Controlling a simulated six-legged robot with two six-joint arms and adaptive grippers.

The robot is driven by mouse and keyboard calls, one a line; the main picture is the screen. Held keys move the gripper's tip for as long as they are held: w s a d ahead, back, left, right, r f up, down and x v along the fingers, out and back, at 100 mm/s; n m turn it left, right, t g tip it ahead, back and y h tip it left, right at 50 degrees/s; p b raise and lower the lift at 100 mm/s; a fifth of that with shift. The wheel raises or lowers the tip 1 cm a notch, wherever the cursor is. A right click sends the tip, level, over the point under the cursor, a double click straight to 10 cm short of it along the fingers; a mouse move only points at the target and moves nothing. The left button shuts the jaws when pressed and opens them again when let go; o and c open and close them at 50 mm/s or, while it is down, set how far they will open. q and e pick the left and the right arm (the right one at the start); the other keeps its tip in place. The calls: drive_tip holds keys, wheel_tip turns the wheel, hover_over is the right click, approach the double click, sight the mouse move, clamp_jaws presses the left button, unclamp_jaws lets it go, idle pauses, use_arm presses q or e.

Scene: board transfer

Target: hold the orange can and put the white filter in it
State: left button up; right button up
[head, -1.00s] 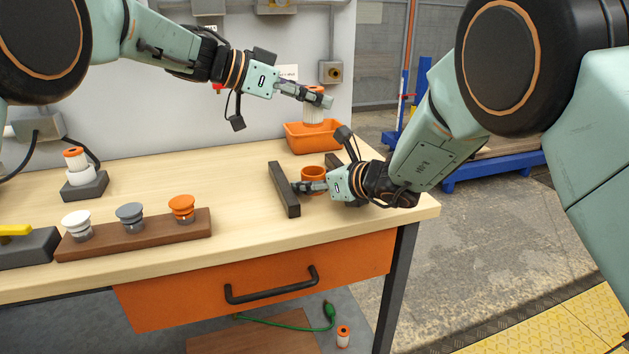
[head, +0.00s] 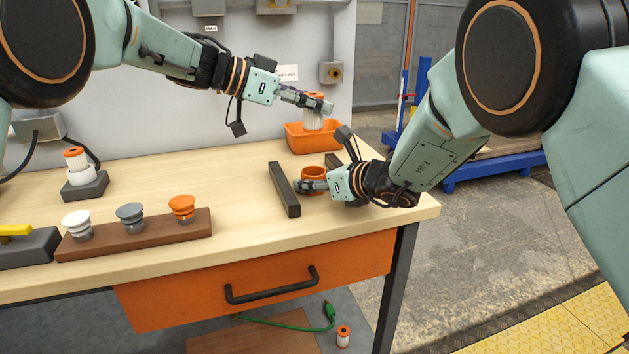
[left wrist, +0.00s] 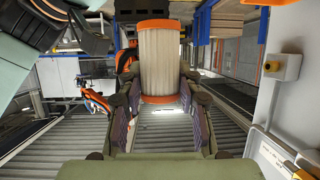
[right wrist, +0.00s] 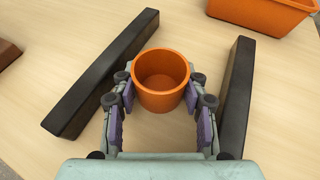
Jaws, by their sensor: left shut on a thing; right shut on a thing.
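The orange can (head: 313,172) stands upright and open on the table between two dark bars. My right gripper (head: 308,186) is shut on it; the right wrist view shows the can (right wrist: 161,82) between the purple finger pads, its inside empty. My left gripper (head: 321,103) is shut on the white filter (head: 314,124), which has orange ends. The filter hangs upright in the air above the can and in front of the orange bin. In the left wrist view the pleated filter (left wrist: 158,62) sits between the fingers.
The orange bin (head: 305,142) stands at the table's back right. Dark bars (right wrist: 105,72) (right wrist: 236,95) flank the can. A wooden block (head: 150,238) with several knobs and another filter on a stand (head: 76,160) are at left. The table middle is clear.

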use_arm(q)
drive_tip(key=shift+f, duration=4.85)
drive_tip(key=o, duration=1.2)
drive_tip(key=v, duration=1.2)
use_arm(e)
drive_tip(key=o, duration=1.2)
